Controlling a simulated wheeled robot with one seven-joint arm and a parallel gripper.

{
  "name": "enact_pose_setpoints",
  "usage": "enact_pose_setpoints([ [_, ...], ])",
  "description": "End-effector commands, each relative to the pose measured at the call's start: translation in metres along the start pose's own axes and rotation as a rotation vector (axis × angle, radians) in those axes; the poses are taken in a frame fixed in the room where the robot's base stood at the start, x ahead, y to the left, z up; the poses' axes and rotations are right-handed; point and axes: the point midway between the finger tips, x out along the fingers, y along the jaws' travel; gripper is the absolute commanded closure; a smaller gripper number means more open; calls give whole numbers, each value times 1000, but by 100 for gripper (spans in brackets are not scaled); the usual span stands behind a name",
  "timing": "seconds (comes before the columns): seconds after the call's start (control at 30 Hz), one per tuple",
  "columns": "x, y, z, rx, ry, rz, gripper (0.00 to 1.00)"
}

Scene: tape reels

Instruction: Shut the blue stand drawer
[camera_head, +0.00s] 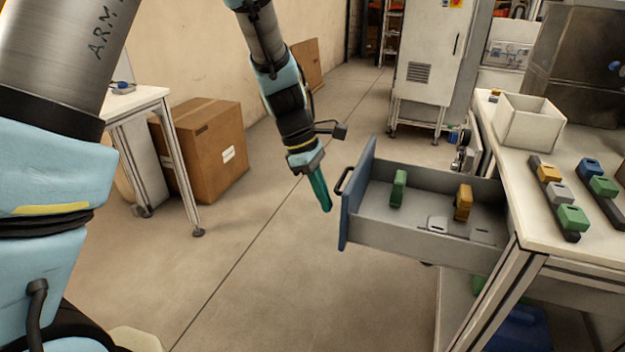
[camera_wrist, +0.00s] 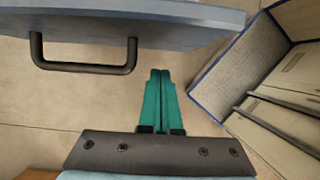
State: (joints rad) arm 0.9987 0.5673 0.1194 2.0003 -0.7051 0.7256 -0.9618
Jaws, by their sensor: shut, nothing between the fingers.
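The blue stand drawer (camera_head: 356,205) is pulled well out of the stand on the right in the head view. Its blue front with a dark bar handle (camera_head: 344,181) faces left, toward my gripper. Inside lie a green block (camera_head: 398,189), a yellow block (camera_head: 463,202) and a grey piece (camera_head: 437,223). My gripper (camera_head: 326,207) points down, shut and empty, just left of the drawer front and apart from it. In the wrist view, the teal fingers (camera_wrist: 160,76) are together below the drawer front (camera_wrist: 120,22), to the right of the handle (camera_wrist: 84,68).
The stand's white top (camera_head: 517,168) holds a white open box (camera_head: 528,123) and rails with coloured blocks (camera_head: 560,195). A cardboard box (camera_head: 199,150) and a white table (camera_head: 135,103) stand at left. The floor between is clear.

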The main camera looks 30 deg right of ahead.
Motion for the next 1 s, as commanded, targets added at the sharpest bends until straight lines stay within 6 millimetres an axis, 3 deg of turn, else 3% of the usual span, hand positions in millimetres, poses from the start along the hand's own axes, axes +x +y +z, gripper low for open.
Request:
enact_pose_setpoints([
  [0.2,6,0,21,1,-1,1,100],
  [0.77,9,0,28,2,-1,1,100],
  [1.0,19,-1,60,5,-1,-2,100],
])
